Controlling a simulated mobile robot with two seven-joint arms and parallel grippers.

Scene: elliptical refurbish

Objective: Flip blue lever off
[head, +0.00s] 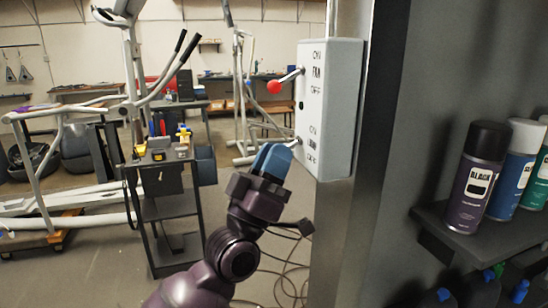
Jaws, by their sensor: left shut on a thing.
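A white switch box (345,110) is fixed to the side of a grey post, with ON and OFF lettering beside each of two levers. The upper lever has a red ball knob (274,87) and sticks out to the left. The lower lever's metal rod (294,142) runs from the box into my left gripper (272,160). This gripper, with blue fingers, comes up from below and is shut on that lever's end. The fingers hide the knob, so its colour cannot be told apart from them. My right gripper is not in view.
A dark shelf (430,222) with spray cans (476,178) juts out at the right, beyond the post. A dark tool cart (165,210) stands behind and left of my arm. Exercise machines stand farther left. Cables lie on the floor below.

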